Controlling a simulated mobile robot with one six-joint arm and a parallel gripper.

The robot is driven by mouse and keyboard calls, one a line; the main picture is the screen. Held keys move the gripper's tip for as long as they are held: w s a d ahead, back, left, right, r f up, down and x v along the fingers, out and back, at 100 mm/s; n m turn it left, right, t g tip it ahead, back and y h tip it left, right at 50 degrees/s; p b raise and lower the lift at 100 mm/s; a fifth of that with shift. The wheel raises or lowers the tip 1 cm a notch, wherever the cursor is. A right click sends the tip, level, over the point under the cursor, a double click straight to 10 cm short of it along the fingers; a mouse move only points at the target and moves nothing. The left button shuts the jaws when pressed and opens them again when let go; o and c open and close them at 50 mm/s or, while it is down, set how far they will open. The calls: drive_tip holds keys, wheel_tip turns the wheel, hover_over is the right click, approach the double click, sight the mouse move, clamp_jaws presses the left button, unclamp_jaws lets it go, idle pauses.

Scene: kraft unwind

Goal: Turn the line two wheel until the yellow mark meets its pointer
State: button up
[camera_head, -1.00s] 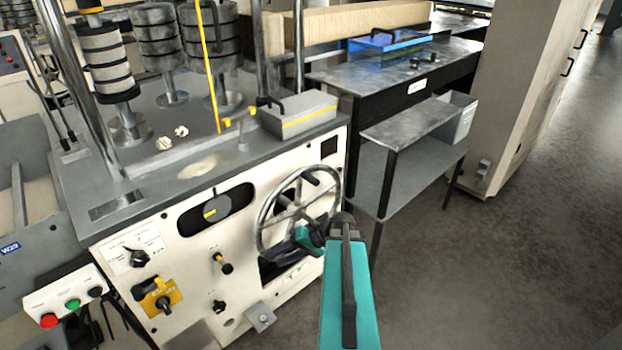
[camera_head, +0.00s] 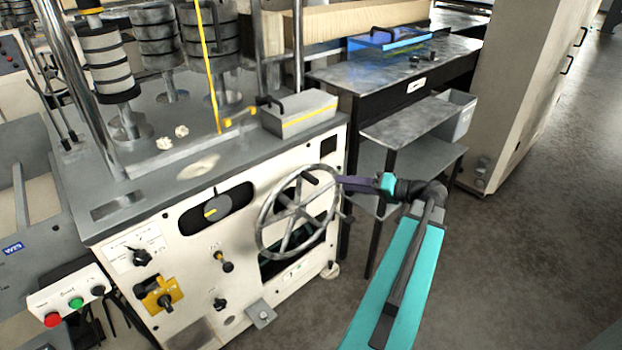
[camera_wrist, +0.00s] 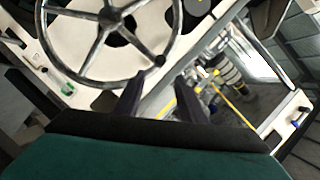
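The grey spoked wheel (camera_head: 262,226) is on the front of the cream machine, and its rim and spokes fill the upper left of the wrist view (camera_wrist: 58,66). A dark handle knob (camera_wrist: 160,60) sits on its rim there. Left of the wheel in the head view is a black dial (camera_head: 222,204) with a yellow mark (camera_head: 210,213); a thin dark pointer stands at its top edge. My gripper (camera_head: 342,183) is beside the wheel's right rim. In the wrist view its two fingers (camera_wrist: 160,84) are apart with nothing between them; contact with the wheel cannot be told.
A grey box with a yellow stripe (camera_head: 300,117) stands on the machine top above the wheel. A low grey side table (camera_head: 405,128) stands right of the wheel, close behind my arm. A button box (camera_head: 72,302) is at lower left. The floor at right (camera_head: 520,260) is clear.

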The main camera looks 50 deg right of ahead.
sight(311, 179)
drive_tip(key=shift+w, duration=0.2)
drive_tip(key=shift+p+x, duration=1.55)
drive_tip(key=shift+x, duration=5.25)
drive_tip(key=shift+s, duration=0.1)
clamp_jaws()
